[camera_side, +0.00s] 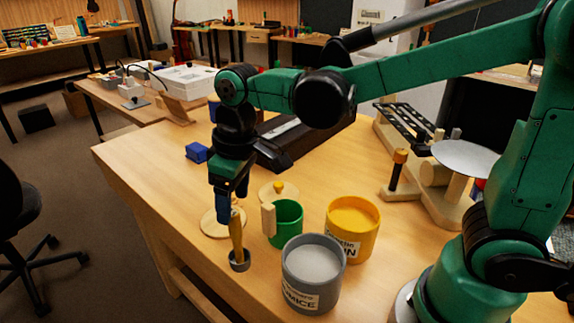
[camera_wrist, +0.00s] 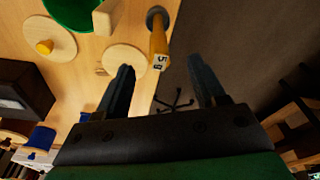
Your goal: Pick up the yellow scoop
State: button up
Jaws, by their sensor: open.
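The yellow scoop stands near the table's left front edge in the side view, its yellow handle (camera_side: 236,232) pointing up and its small grey cup (camera_side: 239,262) at the bottom. In the wrist view the handle (camera_wrist: 159,42) carries a pale label that seems to read "5 g", and the grey cup (camera_wrist: 156,14) is at the top. My gripper (camera_side: 228,214) is low over the table at the top of the handle. Contact cannot be told.
A green pot (camera_side: 286,222) with a wooden handle, a yellow pot (camera_side: 352,228) and a grey pot (camera_side: 313,272) stand right of the scoop. A round wooden disc (camera_side: 211,226) lies behind it, and a blue block (camera_side: 197,152) sits further back. The table edge is close.

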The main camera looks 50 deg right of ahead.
aim_at(233, 243)
jog(key=shift+w+a+f, duration=0.1)
jog(key=shift+w+f, duration=0.1)
jog(key=shift+f, duration=1.4)
jog(key=shift+w+a+f, duration=0.1)
jog(key=shift+w+f, duration=0.05)
jog(key=shift+f, duration=1.45)
grip_shut()
